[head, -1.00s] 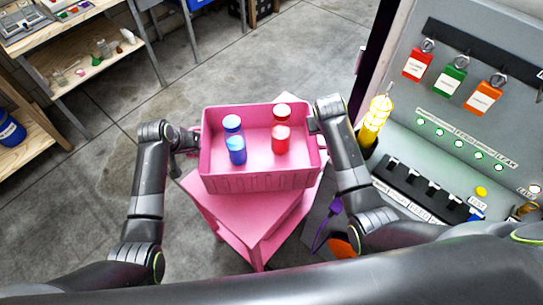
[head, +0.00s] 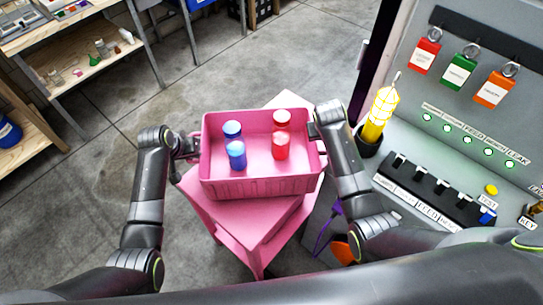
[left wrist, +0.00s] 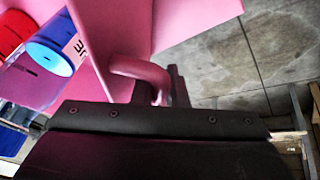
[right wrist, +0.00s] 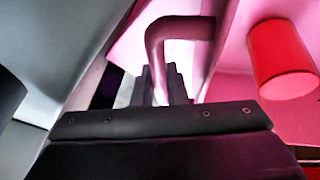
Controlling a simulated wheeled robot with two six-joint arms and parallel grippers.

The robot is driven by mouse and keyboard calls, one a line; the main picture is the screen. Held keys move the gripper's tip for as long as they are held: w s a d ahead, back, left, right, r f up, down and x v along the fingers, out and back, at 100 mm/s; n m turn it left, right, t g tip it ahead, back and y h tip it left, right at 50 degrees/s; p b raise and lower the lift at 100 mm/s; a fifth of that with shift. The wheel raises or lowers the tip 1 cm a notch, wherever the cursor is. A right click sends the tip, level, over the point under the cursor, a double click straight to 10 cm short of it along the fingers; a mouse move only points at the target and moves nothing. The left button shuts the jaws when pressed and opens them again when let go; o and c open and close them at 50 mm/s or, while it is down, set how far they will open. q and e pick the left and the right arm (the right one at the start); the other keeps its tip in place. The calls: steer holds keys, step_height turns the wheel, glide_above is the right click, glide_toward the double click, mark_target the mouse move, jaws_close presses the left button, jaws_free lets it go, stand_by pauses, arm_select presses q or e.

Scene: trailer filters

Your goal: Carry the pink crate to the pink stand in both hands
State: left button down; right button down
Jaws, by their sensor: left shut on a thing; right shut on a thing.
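The pink crate (head: 262,187) is held level between my two arms in the head view, with two blue-capped filters (head: 237,155) and two red ones (head: 281,146) upright inside. My left gripper (head: 190,146) is shut on the crate's left handle, which shows in the left wrist view (left wrist: 140,70). My right gripper (head: 315,132) is shut on the right handle, seen in the right wrist view (right wrist: 178,28). The pink stand (head: 250,238) is below the crate and turned relative to it. The crate hides much of its top; I cannot tell whether they touch.
Wooden shelves (head: 75,65) with small items are at the left. Concrete floor (head: 215,75) is clear behind the crate.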

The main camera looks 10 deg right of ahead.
arm_select(q)
steer(key=shift+f+b, duration=0.55)
steer(key=shift+f, duration=0.1)
arm_select(e)
steer(key=shift+f, duration=0.6)
arm_select(q)
steer(key=c, duration=1.5)
jaws_free()
arm_select(e)
steer(key=c, duration=1.5)
jaws_free()
arm_select(q)
steer(key=shift+o, duration=0.2)
arm_select(e)
steer(key=shift+o, duration=0.2)
arm_select(q)
steer(key=shift+r, duration=0.15)
arm_select(e)
steer(key=shift+r, duration=0.1)
